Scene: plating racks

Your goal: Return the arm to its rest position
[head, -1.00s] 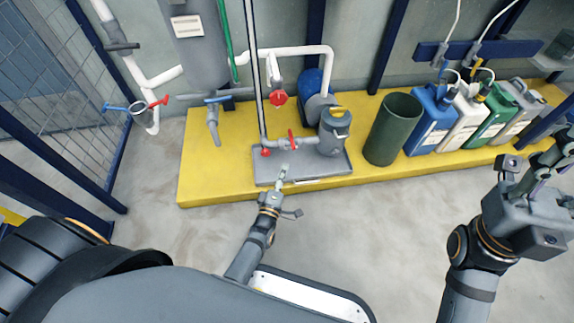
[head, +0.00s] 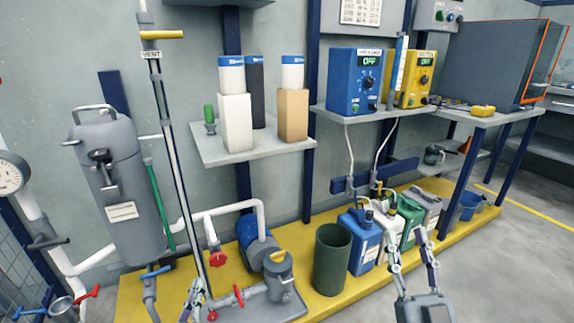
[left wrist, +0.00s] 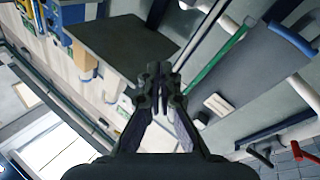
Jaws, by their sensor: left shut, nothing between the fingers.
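My left gripper (head: 193,291) shows at the bottom edge of the head view, in front of the grey pump base with its red valve handles. In the left wrist view its fingers (left wrist: 158,76) are together and hold nothing. Most of the left arm is below the head view. My right gripper (head: 410,245) points up at the lower right of the head view, in front of the jugs. Its two fingers are spread apart with nothing between them.
A yellow plinth (head: 335,300) carries a pump (head: 278,270), a dark green bin (head: 330,262) and several jugs (head: 363,240). A grey tank (head: 120,185) and pipes stand at left. A shelf (head: 215,155) and blue and yellow power units (head: 355,80) are above. Floor at right is clear.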

